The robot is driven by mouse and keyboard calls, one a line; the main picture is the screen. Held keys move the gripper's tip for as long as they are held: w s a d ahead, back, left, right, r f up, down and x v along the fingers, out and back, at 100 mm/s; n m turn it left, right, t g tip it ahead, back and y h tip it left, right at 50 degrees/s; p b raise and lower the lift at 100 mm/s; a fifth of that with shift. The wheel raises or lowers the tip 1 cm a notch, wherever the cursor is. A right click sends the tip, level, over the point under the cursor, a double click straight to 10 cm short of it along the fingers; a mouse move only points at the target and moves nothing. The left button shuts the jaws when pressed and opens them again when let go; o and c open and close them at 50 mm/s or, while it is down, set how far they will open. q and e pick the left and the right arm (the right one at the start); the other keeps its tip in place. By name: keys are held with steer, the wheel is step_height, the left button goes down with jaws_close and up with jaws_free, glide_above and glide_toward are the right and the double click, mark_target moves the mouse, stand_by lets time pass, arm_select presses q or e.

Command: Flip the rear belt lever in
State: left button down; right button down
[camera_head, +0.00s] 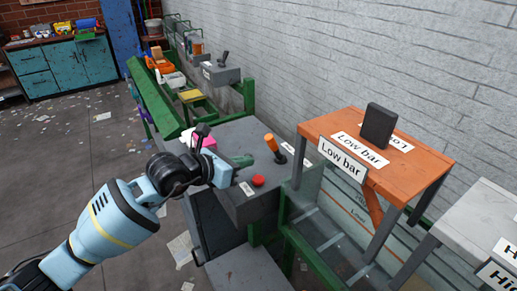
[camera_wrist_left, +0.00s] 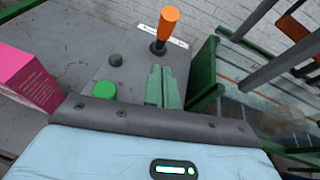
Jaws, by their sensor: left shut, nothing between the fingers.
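A lever with an orange grip (camera_head: 270,142) and a dark shaft stands on a grey control box, to the right of my left gripper (camera_head: 247,159). My left gripper's green fingers are shut, empty and apart from the lever. A second, dark lever (camera_head: 225,57) stands on another grey box farther back. I cannot tell from the labels which is the rear one. My right gripper is out of view.
A red button (camera_head: 258,181) sits on the near box; a green button (camera_wrist_left: 104,90) and a pink box (camera_wrist_left: 28,76) show in the wrist view. An orange "Low bar" table (camera_head: 428,159) stands right. A white brick wall (camera_head: 400,60) runs behind.

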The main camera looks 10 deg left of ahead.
mark_target(274, 148)
arm_select(q)
steer(key=shift+w+d+r+p, duration=0.1)
steer(key=shift+w+d+r, duration=0.1)
steer(key=shift+w+d, duration=0.45)
steer(key=shift+w+d+r+p, duration=0.15)
steer(key=shift+w+d, duration=0.2)
steer(key=shift+w, duration=0.5)
steer(key=shift+w+d+r+p, duration=0.1)
steer(key=shift+w+d+r, duration=0.1)
steer(key=shift+w+d, duration=0.45)
steer(key=shift+w+a, duration=0.1)
steer(key=shift+a, duration=0.05)
